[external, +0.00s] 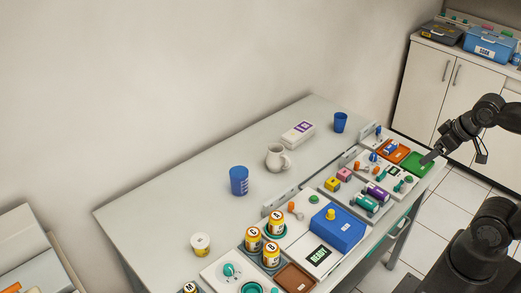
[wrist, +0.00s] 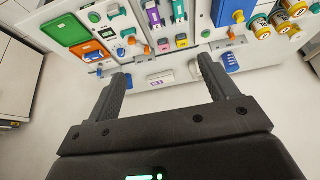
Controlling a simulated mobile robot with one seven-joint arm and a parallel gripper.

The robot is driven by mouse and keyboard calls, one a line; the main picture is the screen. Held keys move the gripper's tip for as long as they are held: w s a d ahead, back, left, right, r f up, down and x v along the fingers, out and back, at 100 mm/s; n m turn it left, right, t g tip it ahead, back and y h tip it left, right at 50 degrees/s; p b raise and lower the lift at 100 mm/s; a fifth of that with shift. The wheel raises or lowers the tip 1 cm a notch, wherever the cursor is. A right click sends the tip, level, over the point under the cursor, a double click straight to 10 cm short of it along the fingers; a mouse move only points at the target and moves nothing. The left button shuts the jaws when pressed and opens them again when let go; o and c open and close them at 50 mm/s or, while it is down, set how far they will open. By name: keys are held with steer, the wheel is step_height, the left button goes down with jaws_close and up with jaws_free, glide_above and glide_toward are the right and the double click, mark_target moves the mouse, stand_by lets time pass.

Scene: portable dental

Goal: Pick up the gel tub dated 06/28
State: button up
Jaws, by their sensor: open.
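A small white tub with a yellow label (external: 201,244) stands alone on the left part of the table; its print is too small to read. Several orange-and-white jars with lettered lids, one of them a jar (external: 277,222), stand at the front of the table. Jars also show at the upper right of the wrist view (wrist: 262,26). No date is legible on any of them. My gripper (external: 428,159) is near the green tray at the table's far right end, well away from the tub and jars. In the wrist view my gripper (wrist: 164,70) is open with nothing between its fingers.
A blue cup (external: 239,181), a white mug (external: 277,157), another blue cup (external: 340,122) and a white box (external: 298,133) stand along the back. Trays with a blue case (external: 337,228), a green tray (external: 418,164) and small coloured parts crowd the front. The back left of the table is clear.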

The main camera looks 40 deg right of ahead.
steer(key=m+y, duration=1.2)
steer(key=m, duration=1.1)
glide_above(204, 238)
steer(key=s+d, duration=0.1)
steer(key=d, duration=0.1)
step_height(204, 238, down, 18)
step_height(204, 238, down, 6)
steer(key=shift+a+f, duration=0.1)
steer(key=shift+f, duration=0.1)
steer(key=shift+w+a+f, duration=0.3)
steer(key=shift+a+f, duration=0.4)
steer(key=shift+f, duration=0.1)
steer(key=shift+w+a+f, duration=0.2)
steer(key=shift+w+a, duration=0.1)
steer(key=shift+a, duration=0.3)
